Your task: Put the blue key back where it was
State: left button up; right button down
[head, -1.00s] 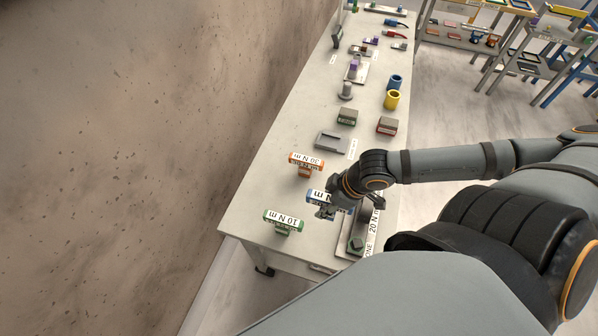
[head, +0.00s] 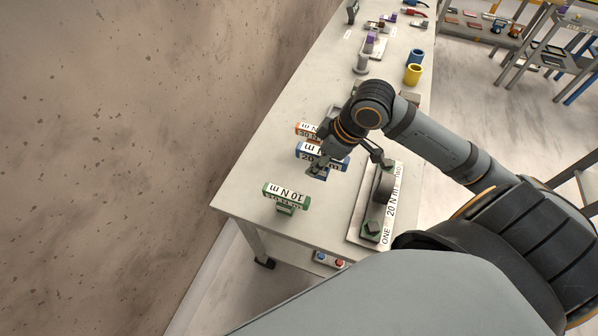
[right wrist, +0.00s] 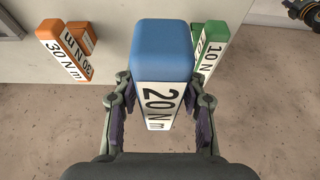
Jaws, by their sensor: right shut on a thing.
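The blue key (head: 321,154), labelled 20 N m, is in my right gripper (head: 330,165). In the right wrist view my right gripper (right wrist: 160,90) has a finger on each side of the blue key (right wrist: 162,48). The key is between the orange key (head: 305,129), marked 30 N m, and the green key (head: 287,192), marked 10 N m. Both also show in the right wrist view, orange (right wrist: 62,50) at left and green (right wrist: 212,50) at right. Whether the blue key touches anything below is hidden. My left gripper is out of view.
A yellow cup (head: 413,74), a blue cup (head: 416,57) and a grey post (head: 362,63) stand farther back. The table (head: 250,190) is bare left of the keys.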

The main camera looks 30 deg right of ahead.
jog(key=w+f, duration=0.2)
jog(key=w+a+f, duration=0.1)
jog(key=w+f, duration=0.3)
jog(key=w, duration=0.1)
jog(key=shift+a+f, duration=0.15)
jog(key=shift+f, duration=0.1)
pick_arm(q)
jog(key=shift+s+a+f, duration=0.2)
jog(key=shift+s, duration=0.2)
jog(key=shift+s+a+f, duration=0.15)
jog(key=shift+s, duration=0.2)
pick_arm(e)
jog(key=shift+w+f, duration=0.2)
jog(key=shift+f, duration=1.65)
jog(key=shift+f, duration=0.1)
jog(key=c, duration=0.9)
grip_release()
jog(key=shift+o, duration=0.7)
